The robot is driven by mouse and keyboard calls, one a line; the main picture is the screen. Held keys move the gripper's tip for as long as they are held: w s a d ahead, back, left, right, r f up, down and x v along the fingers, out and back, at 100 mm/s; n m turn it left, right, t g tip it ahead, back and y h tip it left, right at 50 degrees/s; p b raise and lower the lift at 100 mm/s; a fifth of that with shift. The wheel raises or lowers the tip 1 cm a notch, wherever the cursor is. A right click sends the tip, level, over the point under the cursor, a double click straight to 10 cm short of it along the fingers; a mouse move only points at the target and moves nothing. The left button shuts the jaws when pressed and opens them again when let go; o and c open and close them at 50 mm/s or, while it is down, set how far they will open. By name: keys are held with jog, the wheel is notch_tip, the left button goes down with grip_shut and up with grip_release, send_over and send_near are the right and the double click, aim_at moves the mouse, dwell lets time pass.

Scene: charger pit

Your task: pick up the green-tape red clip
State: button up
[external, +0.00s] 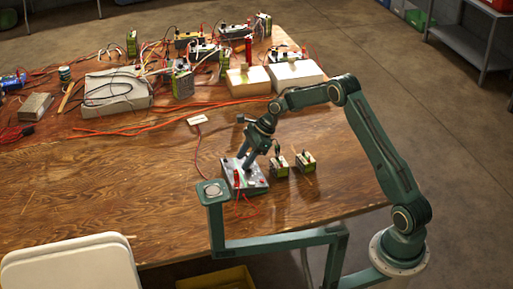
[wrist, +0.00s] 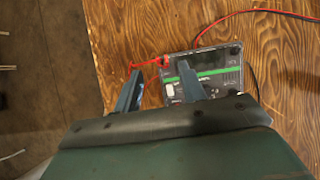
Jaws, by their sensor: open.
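A red clip (external: 237,179) stands at the left side of a grey charger box (external: 258,186) on the wooden table. In the wrist view a red clip (wrist: 162,61) with a red lead lies at the upper left edge of the box (wrist: 232,62), close to the fingertips. A green stripe runs across the box face; I cannot make out green tape on the clip itself. My gripper (external: 246,161) is over the box, pointing down. In the wrist view its two fingers (wrist: 160,69) are apart, one on each side of the clip's area. Nothing is clearly held.
An orange cable (external: 170,128) crosses the table behind. Boxes, wires and a white power unit (external: 115,100) crowd the back. A white lid (external: 70,268) is at the lower left.

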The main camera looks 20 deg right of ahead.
aim_at(236, 171)
jog(key=shift+x, duration=1.6)
jog(key=shift+f, duration=0.1)
jog(key=shift+x, duration=2.5)
jog(key=shift+w+d, duration=0.1)
jog(key=shift+w, duration=0.05)
jog(key=c, duration=0.9)
